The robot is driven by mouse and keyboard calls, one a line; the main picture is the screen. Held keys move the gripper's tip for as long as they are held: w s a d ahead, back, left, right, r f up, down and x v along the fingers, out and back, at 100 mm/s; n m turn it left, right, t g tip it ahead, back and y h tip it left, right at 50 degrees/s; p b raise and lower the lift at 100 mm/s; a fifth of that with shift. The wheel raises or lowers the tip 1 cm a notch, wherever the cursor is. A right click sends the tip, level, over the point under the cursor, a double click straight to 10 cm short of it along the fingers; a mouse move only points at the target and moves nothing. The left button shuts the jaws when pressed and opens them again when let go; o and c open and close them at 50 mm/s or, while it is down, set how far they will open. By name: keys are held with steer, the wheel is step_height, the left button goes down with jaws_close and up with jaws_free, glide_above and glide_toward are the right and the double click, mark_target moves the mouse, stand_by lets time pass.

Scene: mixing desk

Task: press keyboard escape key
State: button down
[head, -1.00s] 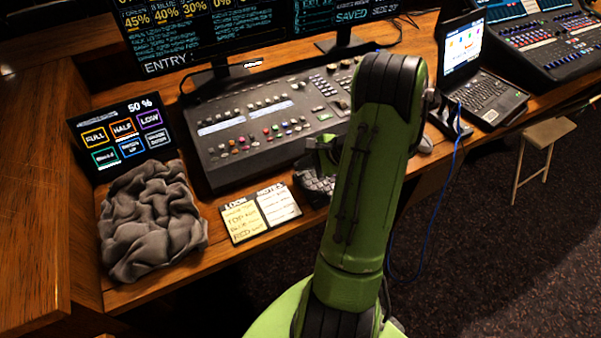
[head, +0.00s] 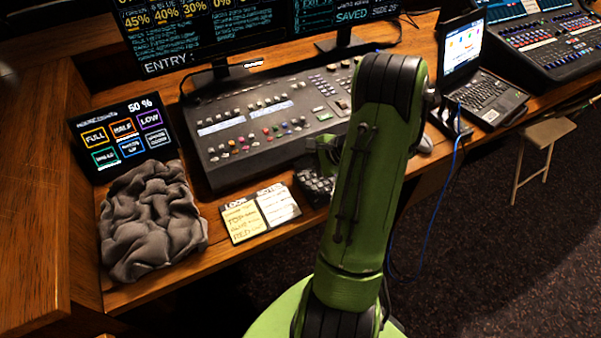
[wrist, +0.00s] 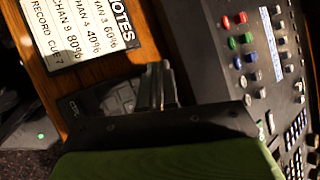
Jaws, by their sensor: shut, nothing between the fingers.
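The dark keyboard (head: 316,184) lies on the desk in front of the console, mostly covered by my arm in the head view. In the wrist view, one end of the keyboard (wrist: 112,102) shows beside my fingers, with a few dark keys visible. My gripper (wrist: 156,82) is shut and empty, its fingers together over or close to the keyboard's edge. Whether the fingertips touch a key cannot be told. I cannot make out the escape key; the fingers and gripper body hide part of the keyboard.
The lighting console (head: 255,125) stands close behind the keyboard. Note cards (head: 260,214) lie to the left, with a crumpled grey cloth (head: 152,220) beyond them. A touch panel (head: 122,138) stands behind the cloth. A laptop (head: 482,92) and a mouse (head: 425,144) are to the right.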

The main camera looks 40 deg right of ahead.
steer(key=shift+f, duration=0.15)
steer(key=shift+f, duration=0.25)
steer(key=shift+f+b, duration=0.35)
steer(key=shift+b, duration=0.05)
stand_by(0.4)
steer(key=shift+r, duration=0.1)
steer(key=shift+r+p, duration=0.7)
steer(key=shift+p, duration=0.1)
step_height(320, 180, up, 5)
steer(key=p, duration=0.4)
steer(key=shift+p, duration=0.3)
